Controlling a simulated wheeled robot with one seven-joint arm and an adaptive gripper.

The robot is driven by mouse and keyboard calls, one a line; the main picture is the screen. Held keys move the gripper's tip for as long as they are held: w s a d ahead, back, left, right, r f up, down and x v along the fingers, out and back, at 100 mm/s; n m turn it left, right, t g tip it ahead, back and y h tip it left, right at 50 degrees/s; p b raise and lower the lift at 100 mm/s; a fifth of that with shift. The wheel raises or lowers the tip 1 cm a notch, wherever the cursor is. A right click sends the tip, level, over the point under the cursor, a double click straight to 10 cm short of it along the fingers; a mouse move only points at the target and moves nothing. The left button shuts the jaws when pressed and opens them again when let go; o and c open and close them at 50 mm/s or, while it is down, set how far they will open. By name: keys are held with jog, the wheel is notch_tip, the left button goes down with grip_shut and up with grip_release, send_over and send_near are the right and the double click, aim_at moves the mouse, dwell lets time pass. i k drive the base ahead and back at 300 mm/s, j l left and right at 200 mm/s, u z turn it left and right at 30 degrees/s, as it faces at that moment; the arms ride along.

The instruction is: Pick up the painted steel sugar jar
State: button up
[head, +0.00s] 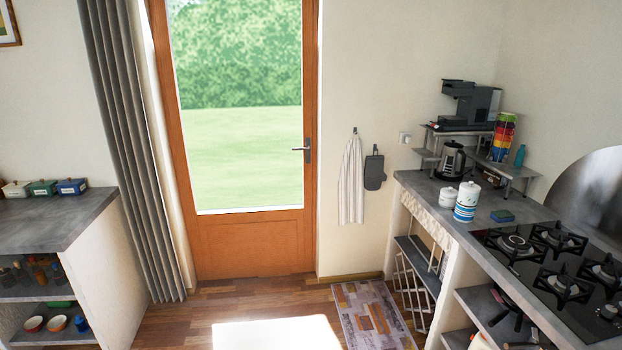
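On the right counter stand two lidded jars close together. One is a taller white jar with blue bands (466,202); the other is a shorter plain white jar (448,198) just left of and behind it. The banded one looks painted, but no label is legible, so I cannot tell for certain which is the sugar jar. Both stand upright near the counter's left edge. My gripper is not in view.
Behind the jars are a kettle (451,161), a raised shelf with a coffee machine (470,105) and stacked coloured cups (502,137). A sponge (502,216) and a gas hob (555,262) are nearer. Wooden floor (240,300) lies open left of the rug (372,316).

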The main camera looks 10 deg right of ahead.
aim_at(445, 202)
jog(key=i+j+z, duration=0.2)
jog(key=i+z, duration=0.3)
jog(key=i, duration=0.2)
jog(key=i+j+z, duration=0.5)
jog(key=i, duration=0.15)
jog(key=i+j+z, duration=0.8)
jog(key=j+z, duration=0.2)
jog(key=i+j+z, duration=0.15)
jog(key=j+z, duration=0.3)
jog(key=j, duration=0.3)
jog(key=i+j+z, duration=0.1)
jog(key=j+z, duration=0.4)
jog(key=j, duration=0.2)
jog(key=k+j+z, duration=0.1)
jog(key=j+z, duration=0.35)
jog(key=j, duration=0.25)
jog(key=j+z, duration=0.1)
jog(key=j, duration=0.3)
